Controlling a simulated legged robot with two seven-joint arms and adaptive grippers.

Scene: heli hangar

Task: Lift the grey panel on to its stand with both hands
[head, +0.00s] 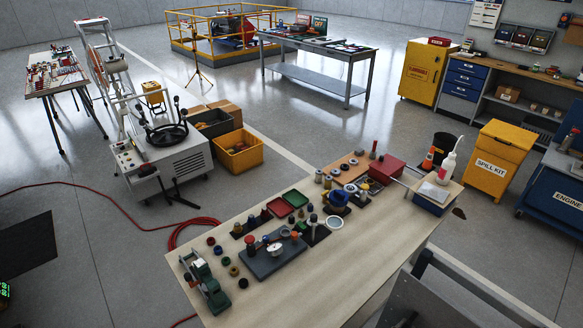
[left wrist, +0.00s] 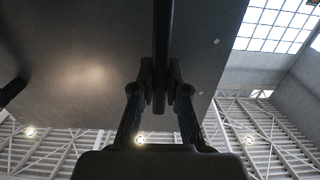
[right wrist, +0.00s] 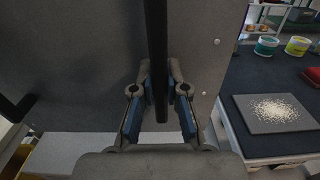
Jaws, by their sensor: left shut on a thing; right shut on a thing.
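The grey panel (left wrist: 90,60) fills much of the left wrist view, with its dark bar handle (left wrist: 162,45) running between my fingers. My left gripper (left wrist: 161,88) is shut on that handle. In the right wrist view the panel (right wrist: 80,60) also stands close, and my right gripper (right wrist: 159,90) is shut on another dark bar handle (right wrist: 157,40). Neither gripper shows in the head view. A grey, flat-sided piece (head: 445,305) rises at the bottom right of the head view; I cannot tell whether it is the panel or the stand.
A workbench (head: 320,275) with many small parts lies ahead in the head view. A yellow spill kit bin (head: 493,165) and a blue engine cabinet (head: 560,190) stand to the right. The right wrist view shows a dark surface with a grey plate of pale granules (right wrist: 275,112).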

